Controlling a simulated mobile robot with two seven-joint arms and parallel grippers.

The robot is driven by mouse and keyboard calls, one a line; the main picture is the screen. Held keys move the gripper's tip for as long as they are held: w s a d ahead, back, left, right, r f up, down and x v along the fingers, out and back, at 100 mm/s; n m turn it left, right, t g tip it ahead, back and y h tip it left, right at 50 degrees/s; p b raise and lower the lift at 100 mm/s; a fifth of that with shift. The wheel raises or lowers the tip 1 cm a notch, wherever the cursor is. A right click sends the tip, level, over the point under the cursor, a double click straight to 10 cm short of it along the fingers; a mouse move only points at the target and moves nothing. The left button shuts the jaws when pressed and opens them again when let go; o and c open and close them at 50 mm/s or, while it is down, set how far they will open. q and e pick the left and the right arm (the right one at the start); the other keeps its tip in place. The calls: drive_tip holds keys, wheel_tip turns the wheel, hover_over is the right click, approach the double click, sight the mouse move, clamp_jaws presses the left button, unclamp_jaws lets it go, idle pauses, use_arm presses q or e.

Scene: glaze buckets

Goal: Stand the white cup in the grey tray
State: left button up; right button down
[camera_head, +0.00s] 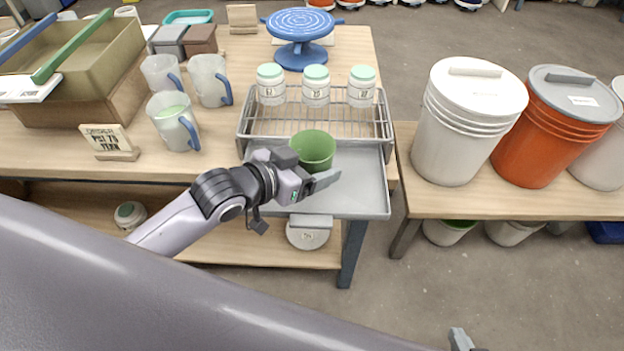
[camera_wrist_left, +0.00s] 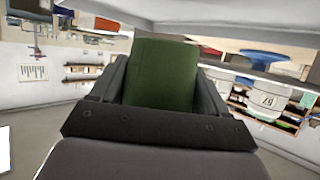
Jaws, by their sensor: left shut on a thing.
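A green cup (camera_head: 313,148) is upright at the grey tray (camera_head: 368,190); I cannot tell whether its base touches the tray. My left gripper (camera_head: 312,168) is shut on this cup, with a finger along its near side. In the left wrist view the cup (camera_wrist_left: 163,75) stands between the two dark fingers. I see no cup that is plainly white. Only a small grey tip of my right gripper (camera_head: 461,340) shows at the bottom edge, so its opening is hidden.
A wire rack (camera_head: 290,122) with several mint-lidded white jars (camera_head: 316,88) stands directly behind the cup. Frosted mugs (camera_head: 175,122) are to the left, a blue turntable (camera_head: 301,24) behind. White (camera_head: 462,125) and orange (camera_head: 545,135) buckets stand right. The tray's right part is clear.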

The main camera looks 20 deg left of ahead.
use_arm(q)
drive_tip(key=shift+f+b, duration=0.3)
drive_tip(key=shift+f, duration=1.95)
drive_tip(key=shift+f, duration=0.2)
drive_tip(key=o, duration=1.2)
drive_tip(key=shift+o, duration=0.2)
drive_tip(key=shift+r, duration=0.1)
drive_tip(key=shift+r, duration=0.2)
drive_tip(key=v, duration=1.2)
drive_tip(key=shift+f, duration=0.1)
